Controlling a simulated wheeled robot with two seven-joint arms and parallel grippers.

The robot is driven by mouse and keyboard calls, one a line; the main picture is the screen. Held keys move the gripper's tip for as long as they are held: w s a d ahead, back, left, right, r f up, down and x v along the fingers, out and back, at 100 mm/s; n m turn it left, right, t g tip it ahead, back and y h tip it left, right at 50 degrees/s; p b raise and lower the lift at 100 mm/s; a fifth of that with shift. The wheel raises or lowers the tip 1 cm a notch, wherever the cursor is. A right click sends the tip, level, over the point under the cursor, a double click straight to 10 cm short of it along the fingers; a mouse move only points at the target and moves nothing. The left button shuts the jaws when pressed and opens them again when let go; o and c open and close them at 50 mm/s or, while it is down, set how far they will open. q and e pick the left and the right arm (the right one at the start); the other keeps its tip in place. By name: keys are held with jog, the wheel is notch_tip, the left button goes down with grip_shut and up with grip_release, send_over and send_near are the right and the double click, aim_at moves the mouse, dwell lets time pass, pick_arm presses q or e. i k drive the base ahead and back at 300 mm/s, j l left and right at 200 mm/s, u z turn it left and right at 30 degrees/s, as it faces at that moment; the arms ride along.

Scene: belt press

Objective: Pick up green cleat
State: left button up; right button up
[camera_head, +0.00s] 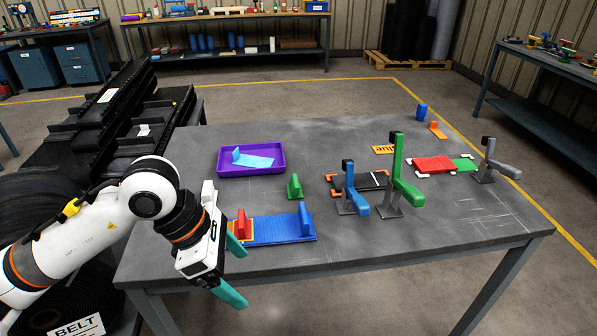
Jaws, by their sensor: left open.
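The green cleat (294,187) stands upright on the grey table, between the purple tray and the blue plate, and nothing holds it. My left gripper (235,270) has teal fingers spread apart and empty. It is at the table's front left edge, in front of and to the left of the cleat, well apart from it. My right gripper is not in view.
A blue plate (275,230) with a blue cleat (305,218) and a red cleat (242,222) lies beside my gripper. A purple tray (222,172) holds a light blue piece. Blue-handled (352,190) and green-handled (400,165) clamps stand to the right. The front right table is clear.

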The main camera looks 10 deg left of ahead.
aim_at(294, 190)
jog(key=i, duration=1.2)
